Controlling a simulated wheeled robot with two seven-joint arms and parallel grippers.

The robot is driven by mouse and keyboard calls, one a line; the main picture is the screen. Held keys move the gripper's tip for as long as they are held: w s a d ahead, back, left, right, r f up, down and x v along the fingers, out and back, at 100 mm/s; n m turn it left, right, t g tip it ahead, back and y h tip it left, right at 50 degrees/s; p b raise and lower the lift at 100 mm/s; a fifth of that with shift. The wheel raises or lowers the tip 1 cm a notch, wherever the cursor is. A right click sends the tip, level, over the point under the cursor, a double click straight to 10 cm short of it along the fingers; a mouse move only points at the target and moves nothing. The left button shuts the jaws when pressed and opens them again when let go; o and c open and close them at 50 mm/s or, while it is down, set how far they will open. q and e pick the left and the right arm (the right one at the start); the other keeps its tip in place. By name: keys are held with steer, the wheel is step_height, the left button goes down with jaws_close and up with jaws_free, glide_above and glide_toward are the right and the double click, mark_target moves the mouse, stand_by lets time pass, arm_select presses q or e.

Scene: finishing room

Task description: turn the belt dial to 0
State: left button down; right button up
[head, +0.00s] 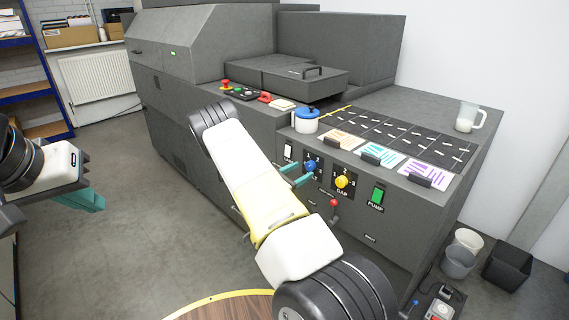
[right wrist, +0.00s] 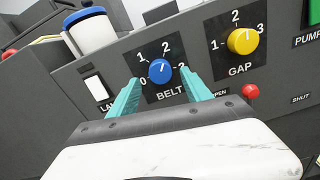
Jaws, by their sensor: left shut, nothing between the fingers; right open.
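The blue belt dial (right wrist: 160,71) sits on a black plate marked 0 to 3 on the machine's grey front panel. Its white mark appears to point up towards the 2. It also shows in the head view (head: 310,166). My right gripper (right wrist: 161,79) is open, with one teal finger on each side of the dial. Whether the fingers touch the dial cannot be told. In the head view my right gripper (head: 299,173) reaches the panel from the left. My left gripper (head: 90,201) is shut and empty, over the floor at the left.
The yellow gap dial (right wrist: 242,41) is right of the belt dial, with a red-knobbed lever (right wrist: 250,91) below it. A white switch (right wrist: 94,89) is on the left. A blue-lidded white container (head: 306,121) stands above the panel. A green pump switch (head: 378,195) is further right.

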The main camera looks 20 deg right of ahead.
mark_target(310, 166)
steer(key=shift+x, duration=1.25)
jaws_close()
